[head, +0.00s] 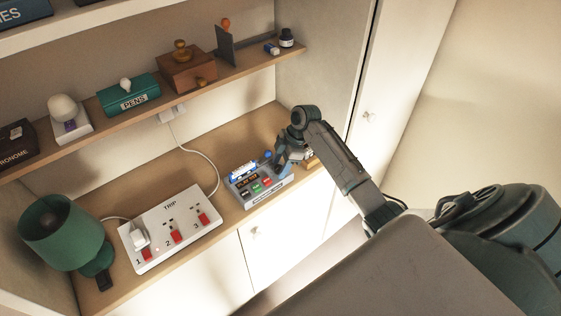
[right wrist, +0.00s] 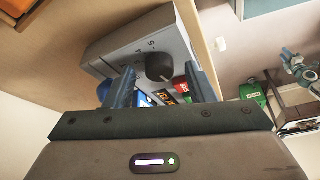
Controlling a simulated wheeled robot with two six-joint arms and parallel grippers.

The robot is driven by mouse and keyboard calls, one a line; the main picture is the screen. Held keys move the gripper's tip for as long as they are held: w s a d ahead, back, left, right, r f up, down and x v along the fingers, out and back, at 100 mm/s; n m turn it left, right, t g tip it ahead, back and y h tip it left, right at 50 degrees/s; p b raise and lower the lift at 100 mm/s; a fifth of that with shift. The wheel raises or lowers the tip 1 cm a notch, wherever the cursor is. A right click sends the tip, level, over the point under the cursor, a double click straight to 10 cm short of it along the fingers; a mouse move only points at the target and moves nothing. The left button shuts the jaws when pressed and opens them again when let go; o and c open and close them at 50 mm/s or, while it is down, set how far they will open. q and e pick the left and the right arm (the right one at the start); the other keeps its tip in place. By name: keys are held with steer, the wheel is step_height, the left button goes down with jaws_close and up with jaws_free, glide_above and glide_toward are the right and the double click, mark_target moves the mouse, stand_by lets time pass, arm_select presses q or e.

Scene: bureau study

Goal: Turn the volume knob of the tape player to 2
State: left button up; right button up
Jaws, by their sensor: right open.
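My right gripper's two fingers stand apart, one on each side of the knob in the picture. I cannot tell whether they touch it.
A white power strip (head: 160,244) with red switches and a green lamp (head: 62,232) stand to the left. The upper shelf (head: 140,112) holds a green pens box (head: 128,96) and a wooden box (head: 187,75).

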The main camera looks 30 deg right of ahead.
steer(key=shift+f, duration=0.1)
steer(key=c, duration=1)
steer(key=shift+m, duration=0.4)
steer(key=shift+s+m+t, duration=0.1)
steer(key=shift+m+t, duration=0.5)
steer(key=shift+m, duration=0.5)
steer(key=m, duration=0.2)
steer(key=m+t+h, duration=0.1)
steer(key=m, duration=0.1)
steer(key=shift+a+m+h, duration=0.15)
steer(key=shift+m+h, duration=0.15)
steer(key=m, duration=0.2)
steer(key=m+h, duration=0.1)
steer(key=m, duration=0.1)
steer(key=shift+a+t+h, duration=0.15)
steer(key=shift+t+h, duration=0.15)
steer(key=shift+t, duration=0.1)
steer(key=shift+m+h, duration=0.7)
steer(key=shift+m, duration=1.4)
